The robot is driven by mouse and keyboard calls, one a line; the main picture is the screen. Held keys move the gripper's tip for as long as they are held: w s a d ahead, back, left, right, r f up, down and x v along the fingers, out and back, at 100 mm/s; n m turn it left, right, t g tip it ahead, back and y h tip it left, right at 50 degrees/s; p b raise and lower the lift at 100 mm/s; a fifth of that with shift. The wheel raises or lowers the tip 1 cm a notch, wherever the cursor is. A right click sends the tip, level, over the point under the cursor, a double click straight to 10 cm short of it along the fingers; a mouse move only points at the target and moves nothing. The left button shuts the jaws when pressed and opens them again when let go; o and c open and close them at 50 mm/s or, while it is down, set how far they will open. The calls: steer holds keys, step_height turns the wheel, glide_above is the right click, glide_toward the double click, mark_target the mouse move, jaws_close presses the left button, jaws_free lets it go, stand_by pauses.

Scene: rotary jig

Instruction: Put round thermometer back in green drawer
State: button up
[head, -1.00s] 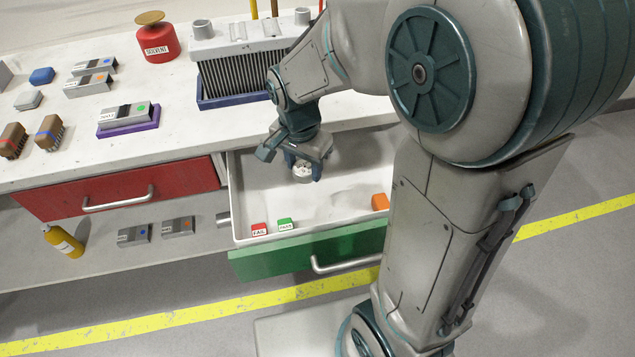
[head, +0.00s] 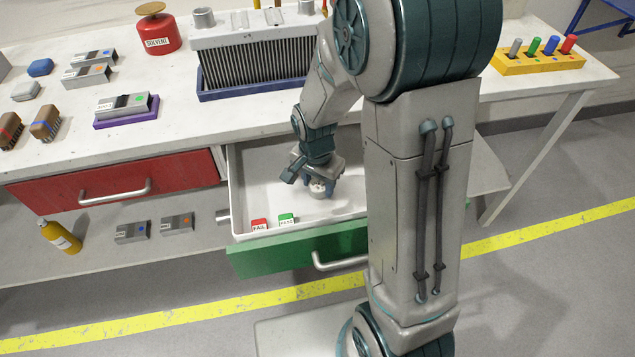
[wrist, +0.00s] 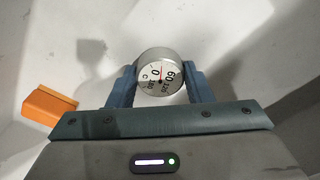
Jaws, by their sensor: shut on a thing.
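The round thermometer (wrist: 160,77) has a silver rim and a white dial with numbers and a red needle. My gripper (wrist: 160,85) is shut on it, one finger on each side. In the head view my gripper (head: 318,180) points down inside the open green drawer (head: 290,253), with the thermometer (head: 318,189) between its fingers. The drawer has a white inside and a silver handle. I cannot tell whether the thermometer touches the drawer floor.
A red FAIL block (head: 260,225) and a green block (head: 287,219) lie near the drawer's front wall. An orange block (wrist: 50,104) is beside my gripper. A closed red drawer (head: 120,184) is to the left. A radiator-like part (head: 255,65) stands on the bench above.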

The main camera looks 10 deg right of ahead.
mark_target(317, 189)
steer(key=shift+f, duration=0.1)
steer(key=shift+f, duration=0.15)
steer(key=o, duration=1.1)
step_height(317, 189, up, 12)
steer(key=p, duration=0.3)
steer(key=s+d+r+n, duration=0.1)
steer(key=s+n, duration=0.2)
steer(key=s, duration=0.1)
steer(key=s+d+r+n, duration=0.1)
steer(key=s+r+n, duration=0.1)
steer(key=s, duration=0.3)
steer(key=s+d+r+n+t, duration=0.1)
steer(key=s+r+n, duration=0.1)
steer(key=s+n, duration=0.2)
steer(key=shift+s+d+r, duration=0.1)
steer(key=shift+s+r, duration=0.1)
steer(key=shift+s, duration=0.25)
